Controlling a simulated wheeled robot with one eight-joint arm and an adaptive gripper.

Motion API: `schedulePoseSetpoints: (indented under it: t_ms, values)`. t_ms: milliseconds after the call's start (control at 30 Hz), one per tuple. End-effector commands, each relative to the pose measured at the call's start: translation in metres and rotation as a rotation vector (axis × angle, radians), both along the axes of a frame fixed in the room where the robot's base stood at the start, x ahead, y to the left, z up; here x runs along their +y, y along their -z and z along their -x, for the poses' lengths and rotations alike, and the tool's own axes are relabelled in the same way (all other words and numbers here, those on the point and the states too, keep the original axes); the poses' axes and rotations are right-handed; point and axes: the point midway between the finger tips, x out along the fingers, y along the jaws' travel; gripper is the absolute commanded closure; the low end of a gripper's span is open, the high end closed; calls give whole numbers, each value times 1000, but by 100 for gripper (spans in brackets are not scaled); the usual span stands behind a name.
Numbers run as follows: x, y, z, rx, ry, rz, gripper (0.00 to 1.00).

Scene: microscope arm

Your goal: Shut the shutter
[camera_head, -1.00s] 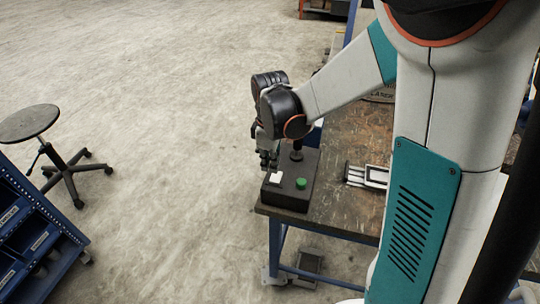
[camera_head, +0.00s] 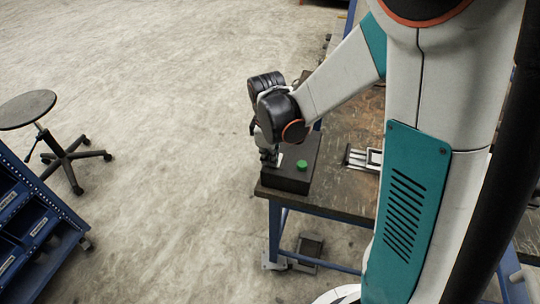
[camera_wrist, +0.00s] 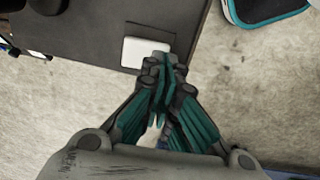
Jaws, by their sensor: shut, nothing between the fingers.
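A black control box (camera_head: 286,182) sits on the near left corner of the workbench. A green round button (camera_head: 301,165) is on its top. A white square switch (camera_wrist: 147,50) lies on the box in the wrist view; in the head view my gripper mostly hides it. My gripper (camera_head: 270,161) is shut and empty, pointing down at the box by the switch. In the wrist view its fingertips (camera_wrist: 161,64) overlap the switch's lower right edge; I cannot tell whether they touch it. No part is clearly recognisable as the shutter.
The workbench (camera_head: 342,196) has a worn brown top and blue legs. A light metal frame-like item (camera_head: 362,158) lies on it, right of the box. A stool (camera_head: 50,135) and a blue rack (camera_head: 35,235) stand at the left. The floor between is clear.

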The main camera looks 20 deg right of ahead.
Motion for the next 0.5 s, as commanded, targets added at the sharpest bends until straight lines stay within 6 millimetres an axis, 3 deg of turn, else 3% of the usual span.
schedulePoseSetpoints:
  t_ms: [500]
  values:
    - [-7,-6,-10,1,3,-1,100]
